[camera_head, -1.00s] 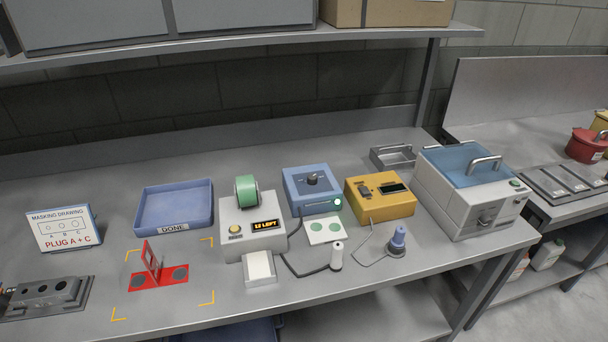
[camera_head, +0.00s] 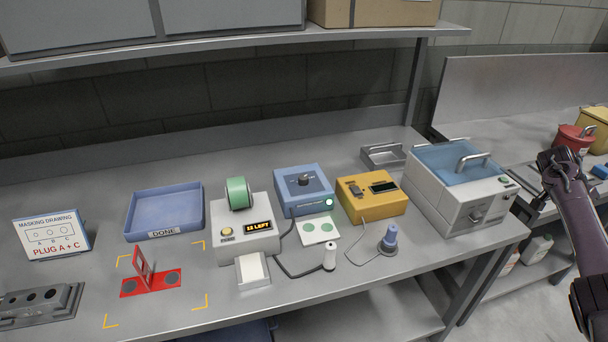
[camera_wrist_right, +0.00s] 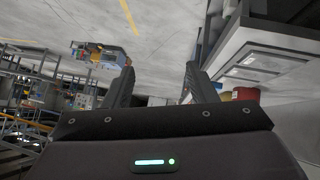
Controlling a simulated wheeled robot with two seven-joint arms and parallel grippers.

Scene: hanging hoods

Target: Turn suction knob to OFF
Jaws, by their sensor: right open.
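The suction knob appears to be the dark knob (camera_head: 305,179) on top of the blue box (camera_head: 290,196), in the middle of the bench in the head view. A green light (camera_head: 328,202) glows at the box's front right corner. The knob's exact setting is too small to read. My right gripper (camera_head: 560,168) is at the far right of the head view, well away from the blue box. In the right wrist view its two fingers (camera_wrist_right: 160,85) are apart with nothing between them. My left gripper is not in view.
A yellow box (camera_head: 372,208) stands right of the blue box, and a tape dispenser (camera_head: 232,240) stands left. A white pen-like tool (camera_head: 330,257) and a blue-topped tool (camera_head: 389,240) stand in front. A lidded machine (camera_head: 455,212) lies between the knob and my right arm. A shelf (camera_head: 200,45) hangs above.

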